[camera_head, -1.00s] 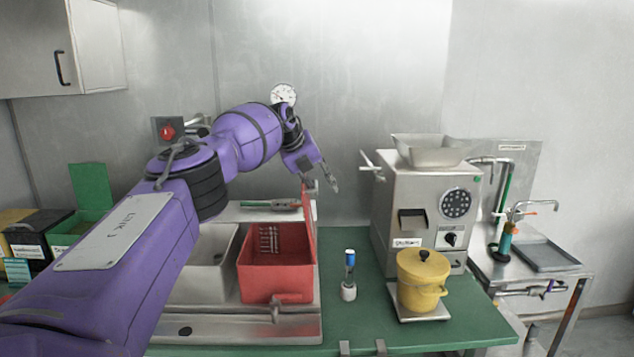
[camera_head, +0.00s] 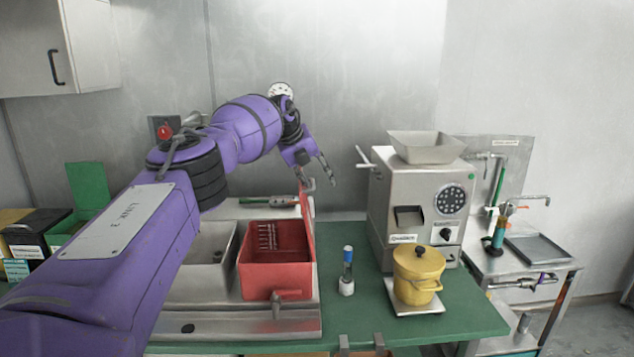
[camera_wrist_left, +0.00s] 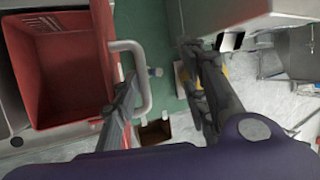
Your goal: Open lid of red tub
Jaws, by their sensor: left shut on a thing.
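The tub also fills the upper left of the left wrist view (camera_wrist_left: 45,90). The lid's pale loop handle (camera_wrist_left: 148,80) sticks out toward my left gripper (camera_wrist_left: 165,65). One finger passes by the inside of the loop and the other looks spread away, but the gripper is shut on the handle. In the head view, my left gripper (camera_head: 318,170) is at the lid's top edge. My right gripper is out of view.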

